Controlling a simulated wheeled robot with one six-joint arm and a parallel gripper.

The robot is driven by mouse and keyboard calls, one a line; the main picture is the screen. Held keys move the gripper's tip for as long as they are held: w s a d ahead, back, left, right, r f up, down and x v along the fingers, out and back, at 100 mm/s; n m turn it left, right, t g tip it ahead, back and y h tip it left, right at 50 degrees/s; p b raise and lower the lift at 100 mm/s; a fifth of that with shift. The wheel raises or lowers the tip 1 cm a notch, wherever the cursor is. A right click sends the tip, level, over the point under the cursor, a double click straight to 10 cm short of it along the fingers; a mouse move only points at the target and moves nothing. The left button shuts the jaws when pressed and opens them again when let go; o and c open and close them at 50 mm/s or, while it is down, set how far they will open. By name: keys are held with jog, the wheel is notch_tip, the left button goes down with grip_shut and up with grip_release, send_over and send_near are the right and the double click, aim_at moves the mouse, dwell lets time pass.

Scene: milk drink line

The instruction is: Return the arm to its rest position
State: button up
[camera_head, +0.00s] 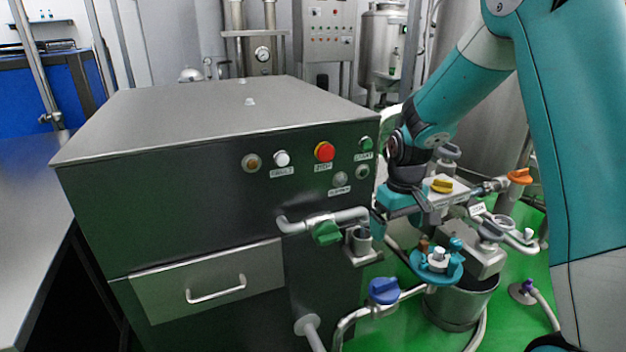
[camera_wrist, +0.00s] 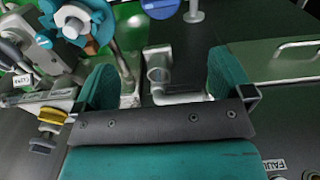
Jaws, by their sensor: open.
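My gripper (camera_head: 378,216) is in front of the right part of the steel cabinet's front face, at the end of my teal arm, which reaches in from the upper right. In the wrist view my gripper (camera_wrist: 163,68) shows two teal fingers spread wide, with nothing held between them. A small metal cup (camera_wrist: 158,76) on a bracket shows beyond the gap between the fingers. In the head view this cup (camera_head: 359,240) sits just below and left of my gripper, under a spout with a green handle (camera_head: 326,233). I cannot tell whether a finger touches the spout.
The steel cabinet (camera_head: 200,120) carries buttons, a red stop button (camera_head: 324,151) and a drawer (camera_head: 212,280). Close to my gripper are a yellow-handled valve (camera_head: 442,186), pipes, a blue-handled valve (camera_head: 383,291) and a steel pot (camera_head: 460,305). A steel table (camera_head: 30,200) stands left.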

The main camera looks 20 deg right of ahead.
jog(key=s+a+r+n+y+p, duration=0.1)
jog(key=s+a+r+n+p, duration=0.15)
jog(key=s+a+r, duration=0.4)
jog(key=s+a+r+n+y+p, duration=0.1)
jog(key=s+a+r+p, duration=0.2)
jog(key=a+r, duration=0.6)
jog(key=s+a+r+n+y+p, duration=0.1)
jog(key=s+a+r, duration=0.2)
jog(key=s, duration=0.3)
jog(key=s+a+r+n+y+p, duration=0.1)
jog(key=s+a+r+n, duration=0.1)
jog(key=s, duration=0.4)
jog(key=shift+s+a+r, duration=0.4)
jog(key=shift+a+r, duration=0.15)
jog(key=shift+a, duration=0.6)
